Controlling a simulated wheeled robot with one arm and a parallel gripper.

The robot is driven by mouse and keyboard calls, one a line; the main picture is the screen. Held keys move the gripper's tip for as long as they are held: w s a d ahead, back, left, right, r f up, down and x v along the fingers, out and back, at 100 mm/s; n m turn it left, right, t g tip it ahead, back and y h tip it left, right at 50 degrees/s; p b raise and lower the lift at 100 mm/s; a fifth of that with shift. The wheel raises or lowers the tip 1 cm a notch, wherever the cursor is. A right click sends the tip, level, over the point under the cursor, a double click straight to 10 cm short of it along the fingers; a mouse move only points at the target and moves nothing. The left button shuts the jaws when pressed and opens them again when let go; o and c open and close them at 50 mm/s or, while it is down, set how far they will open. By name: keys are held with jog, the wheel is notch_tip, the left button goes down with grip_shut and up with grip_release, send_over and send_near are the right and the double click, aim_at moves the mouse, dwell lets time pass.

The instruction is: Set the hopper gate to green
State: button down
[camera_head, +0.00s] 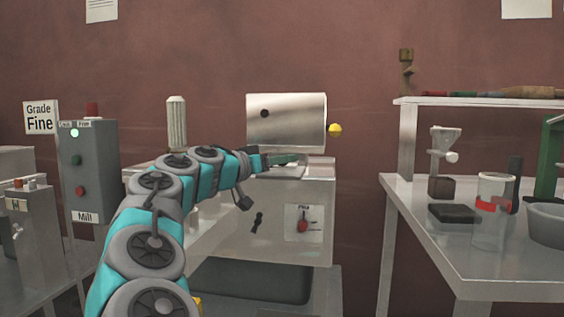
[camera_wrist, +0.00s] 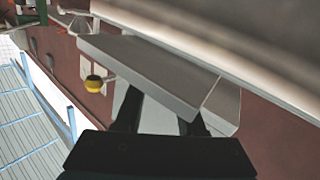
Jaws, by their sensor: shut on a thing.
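The filler (camera_head: 285,215) is a pale metal box with a shiny metal hopper (camera_head: 287,121) above it. My gripper (camera_head: 282,160) is at the narrow gap under the hopper. In the wrist view my gripper (camera_wrist: 160,118) has its two dark fingers against a flat grey plate (camera_wrist: 150,68) below the hopper's edge, shut on part of it. I cannot tell whether this plate is the hopper gate. A yellow knob (camera_head: 335,129) stands out at the hopper's right; it also shows in the wrist view (camera_wrist: 94,84). No green gate mark is clearly visible.
A panel with a red lever (camera_head: 303,226) is on the filler's front. The grey Mill box (camera_head: 90,172), with a lit green lamp, stands left. A white ribbed cylinder (camera_head: 177,124) stands behind my arm. A metal bench (camera_head: 470,255) with a clear jar (camera_head: 492,212) is at right.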

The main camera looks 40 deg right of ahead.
jog(key=shift+s+a+f+b, duration=0.2)
jog(key=shift+s+a+b, duration=0.45)
jog(key=shift+s+a, duration=0.15)
jog(key=shift+a+r, duration=0.1)
jog(key=shift+r, duration=0.05)
jog(key=c, duration=0.5)
grip_release()
jog(key=shift+a, duration=0.1)
jog(key=a, duration=0.7)
jog(key=shift+s+a+b, duration=0.3)
jog(key=shift+s, duration=0.15)
